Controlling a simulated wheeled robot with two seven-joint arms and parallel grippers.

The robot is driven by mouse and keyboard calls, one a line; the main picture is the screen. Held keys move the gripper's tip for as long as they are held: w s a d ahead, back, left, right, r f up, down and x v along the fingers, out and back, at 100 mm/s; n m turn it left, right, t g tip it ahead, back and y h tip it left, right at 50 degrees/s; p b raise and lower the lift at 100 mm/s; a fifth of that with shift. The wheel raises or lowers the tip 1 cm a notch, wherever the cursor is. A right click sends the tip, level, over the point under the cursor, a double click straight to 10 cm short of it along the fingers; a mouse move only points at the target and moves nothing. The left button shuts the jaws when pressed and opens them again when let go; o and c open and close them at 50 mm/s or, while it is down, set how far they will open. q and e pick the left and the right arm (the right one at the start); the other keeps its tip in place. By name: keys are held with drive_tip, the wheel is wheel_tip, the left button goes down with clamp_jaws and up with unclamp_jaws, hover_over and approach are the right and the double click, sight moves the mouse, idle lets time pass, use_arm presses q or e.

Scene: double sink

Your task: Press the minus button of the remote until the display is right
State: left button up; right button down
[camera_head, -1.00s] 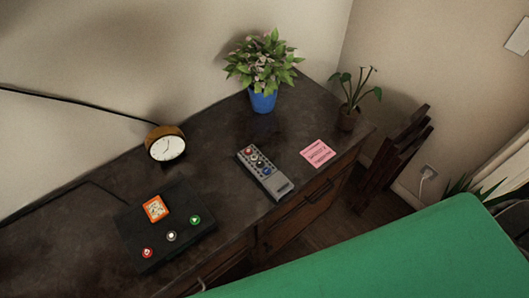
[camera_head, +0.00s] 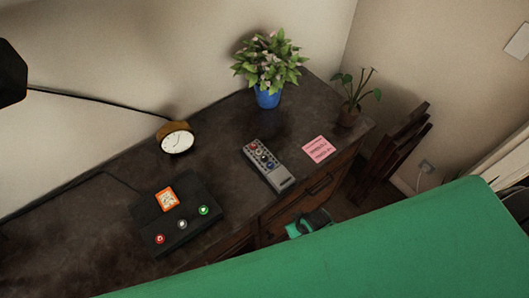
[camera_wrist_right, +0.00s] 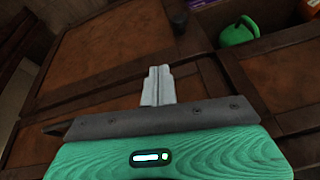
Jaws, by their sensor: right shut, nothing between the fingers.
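The grey remote (camera_head: 268,168) lies on the dark wooden top, with several coloured buttons at its far end. Its button marks are too small to read. A black box (camera_head: 150,235) has an orange-framed display (camera_head: 167,199) and red, grey and green buttons. The display's content is too small to read. My right gripper (camera_head: 318,217) is in front of the furniture's edge, apart from the remote. In the right wrist view its fingers (camera_wrist_right: 158,72) are together and empty, facing brown wooden panels.
A round clock (camera_head: 176,139) stands behind the box. A blue-potted plant (camera_head: 268,97) is behind the remote, and a pink note (camera_head: 319,149) lies to its right. A small potted plant (camera_head: 348,115) stands at the right end. A green round object (camera_wrist_right: 238,32) shows in the wrist view.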

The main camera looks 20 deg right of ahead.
wheel_tip(320, 180, up, 12)
drive_tip(key=w+a+r+y+p, duration=0.1)
drive_tip(key=w+a+p, duration=0.1)
drive_tip(key=w+a, duration=0.1)
wheel_tip(320, 180, up, 15)
drive_tip(key=t+y+p, duration=0.2)
drive_tip(key=y, duration=0.3)
hover_over(264, 158)
drive_tip(key=d, duration=0.1)
drive_tip(key=shift+s, duration=0.3)
drive_tip(key=shift+f, duration=0.15)
wheel_tip(264, 158, down, 8)
drive_tip(key=b, duration=0.7)
drive_tip(key=shift+f+b, duration=0.35)
drive_tip(key=shift+f, duration=0.15)
